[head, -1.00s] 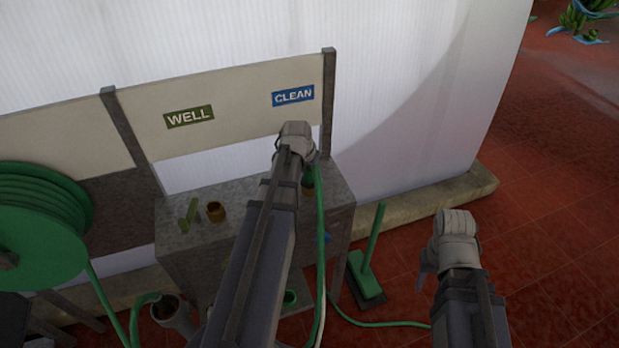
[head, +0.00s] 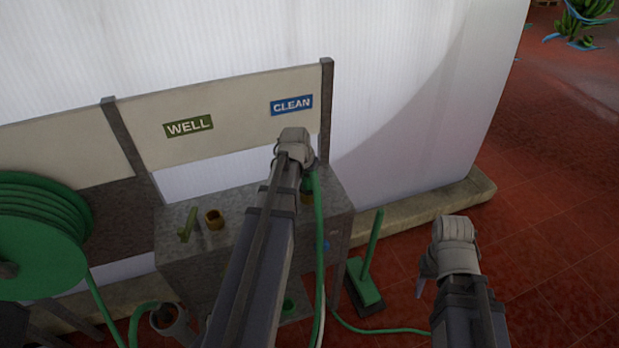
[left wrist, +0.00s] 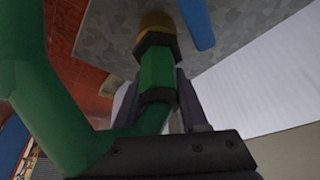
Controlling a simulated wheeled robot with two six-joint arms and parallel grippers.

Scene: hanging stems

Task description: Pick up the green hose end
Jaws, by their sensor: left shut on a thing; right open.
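The green hose end (head: 309,183) is in my left gripper (left wrist: 160,95), over the right part of the grey bench under the CLEAN sign (head: 291,105). In the left wrist view the green hose end (left wrist: 156,70) has a dark collar and a brass tip, with the fingers on both sides of it. I cannot tell whether the brass tip touches the bench. The hose bends back from the grip and hangs down the bench front. My right gripper (head: 424,284) is open and empty over the red floor; its fingers are partly hidden by the wrist.
The grey bench (head: 250,205) carries a brass socket (head: 214,219) and a green handle (head: 188,225) under the WELL sign (head: 188,126). A green hose reel (head: 40,240) is at the left. A green brush (head: 365,278) stands right of the bench. Red floor is free at the right.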

